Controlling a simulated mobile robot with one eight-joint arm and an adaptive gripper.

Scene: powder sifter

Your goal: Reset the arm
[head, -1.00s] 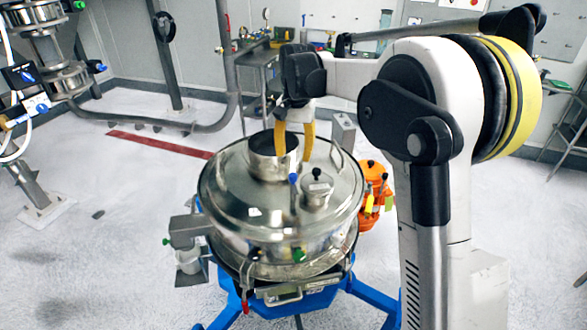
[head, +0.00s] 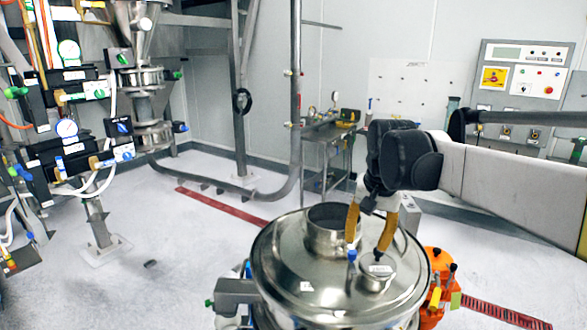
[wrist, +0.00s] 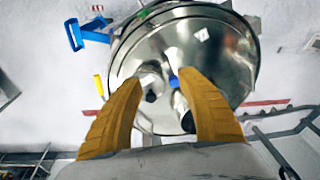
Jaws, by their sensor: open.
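My gripper (head: 366,246) has two yellow fingers and is open and empty. In the head view it hangs over the round steel lid of the sifter (head: 290,268), between the open inlet collar and a small capped port (head: 376,272). A blue-topped handle (head: 351,256) stands close below the fingertips. In the wrist view the fingers (wrist: 158,82) spread apart with the shiny lid (wrist: 190,45) beyond them. I cannot tell whether a fingertip touches anything on the lid.
An orange motor unit (head: 437,285) sits at the sifter's right. Valves and hoses (head: 75,130) fill the left side. A steel side table (head: 335,140) and a control panel (head: 523,80) stand at the back. The white floor at left (head: 170,270) is open.

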